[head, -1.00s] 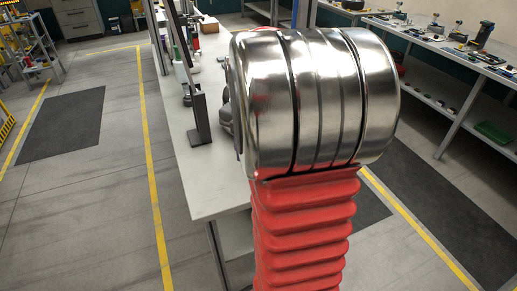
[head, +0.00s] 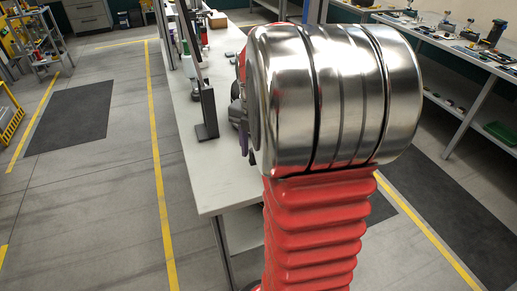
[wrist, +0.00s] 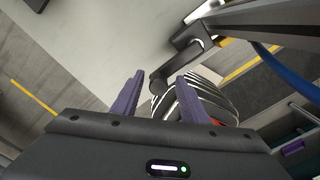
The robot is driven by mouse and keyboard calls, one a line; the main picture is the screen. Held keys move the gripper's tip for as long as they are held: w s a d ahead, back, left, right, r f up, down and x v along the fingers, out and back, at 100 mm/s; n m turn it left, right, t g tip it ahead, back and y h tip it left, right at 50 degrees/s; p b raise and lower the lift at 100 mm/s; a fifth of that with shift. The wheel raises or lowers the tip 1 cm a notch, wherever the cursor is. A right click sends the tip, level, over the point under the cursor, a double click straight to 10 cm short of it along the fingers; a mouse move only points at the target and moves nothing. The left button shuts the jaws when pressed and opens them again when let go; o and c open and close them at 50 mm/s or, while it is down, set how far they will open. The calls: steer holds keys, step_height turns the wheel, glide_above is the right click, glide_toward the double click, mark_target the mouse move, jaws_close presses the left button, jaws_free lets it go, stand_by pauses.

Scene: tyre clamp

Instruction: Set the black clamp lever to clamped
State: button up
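My gripper (wrist: 157,80) shows in the wrist view as two purple fingers with a clear gap between them, so it is open. A black bar with a rounded end (wrist: 157,86), which looks like the clamp lever, lies beyond the fingers. Its rounded end appears in the gap between the fingertips. The bar runs up to a black angled bracket (wrist: 193,36). I cannot tell whether a finger touches it, nor how far the lever is turned. In the head view my silver arm joint hides most of the gripper and the lever area.
A pale workbench (head: 220,178) carries a black upright stand (head: 207,108) left of my arm. A second bench (head: 470,60) with tools stands at the right. Grey floor with yellow lines lies open at the left. A blue cable-like strip (wrist: 296,72) shows in the wrist view.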

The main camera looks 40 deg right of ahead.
steer(key=shift+r, duration=0.1)
steer(key=shift+w+r, duration=0.1)
steer(key=shift+r, duration=0.45)
step_height(320, 180, up, 12)
steer(key=shift+r, duration=0.2)
stand_by(0.6)
